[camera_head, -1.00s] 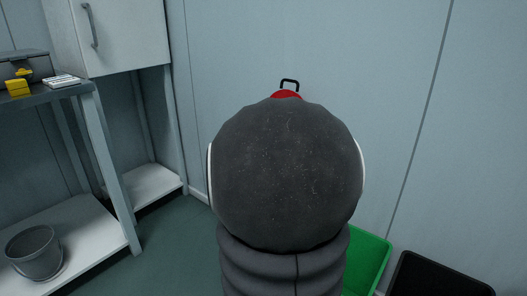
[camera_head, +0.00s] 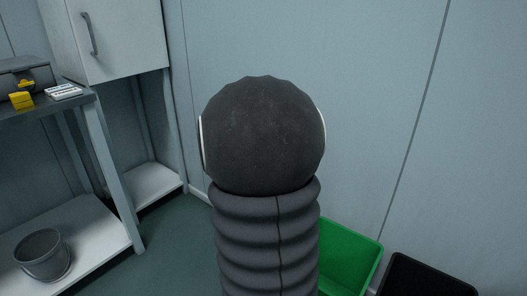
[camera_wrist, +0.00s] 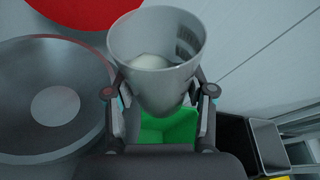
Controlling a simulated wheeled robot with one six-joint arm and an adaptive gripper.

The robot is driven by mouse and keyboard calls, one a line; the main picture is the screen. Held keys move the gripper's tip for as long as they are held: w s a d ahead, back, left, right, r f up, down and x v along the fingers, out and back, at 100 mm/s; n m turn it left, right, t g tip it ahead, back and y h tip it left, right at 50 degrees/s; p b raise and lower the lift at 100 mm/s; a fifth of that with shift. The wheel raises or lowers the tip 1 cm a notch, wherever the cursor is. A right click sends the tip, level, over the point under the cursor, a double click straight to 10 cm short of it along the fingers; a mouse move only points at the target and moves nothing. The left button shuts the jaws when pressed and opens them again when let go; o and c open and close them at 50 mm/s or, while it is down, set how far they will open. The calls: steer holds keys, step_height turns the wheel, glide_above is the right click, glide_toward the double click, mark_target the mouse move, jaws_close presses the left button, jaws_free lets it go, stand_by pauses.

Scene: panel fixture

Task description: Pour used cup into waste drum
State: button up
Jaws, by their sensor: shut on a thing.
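In the wrist view my gripper (camera_wrist: 160,98) is shut on a pale grey cup (camera_wrist: 152,42), one finger on each side. The cup's mouth faces the camera's upper side, and something whitish shows inside it. A large round grey metal drum shape (camera_wrist: 20,75) with a paler disc at its centre lies to the left of the cup. I cannot tell whether its top is open. In the head view my arm hides the gripper, cup and drum.
A red disc (camera_wrist: 85,10) lies beyond the grey round shape. A green bin (camera_head: 350,255) and a black bin (camera_head: 430,275) stand at right, also in the wrist view. At left are a shelf bench (camera_head: 118,180) and a grey bucket (camera_head: 42,255).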

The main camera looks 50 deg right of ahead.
steer(key=shift+w+r+p, duration=0.2)
steer(key=shift+r+p, duration=0.15)
steer(key=shift+w+f+n, duration=0.15)
steer(key=shift+f+n, duration=0.15)
steer(key=shift+n, duration=0.1)
steer(key=shift+w+f+n+g+p, duration=0.25)
steer(key=shift+w+n+g+p, duration=0.15)
steer(key=shift+n, duration=0.1)
steer(key=shift+r, duration=0.1)
steer(key=shift+r+n+g+h+p, duration=0.35)
steer(key=shift+n+p, duration=0.25)
steer(key=shift+p, duration=0.3)
steer(key=shift+f+n+g, duration=0.25)
steer(key=shift+n, duration=0.45)
steer(key=shift+r+n+h+p, duration=0.25)
steer(key=shift+r+n+p, duration=0.2)
steer(key=shift+n+p, duration=0.25)
steer(key=shift+f+n+g+h, duration=0.3)
steer(key=shift+n+g, duration=0.1)
steer(key=shift+n, duration=0.4)
stand_by(1.5)
steer(key=shift+w+a+r+n+p, duration=0.1)
steer(key=shift+w+r+n+p, duration=0.3)
steer(key=shift+p, duration=0.45)
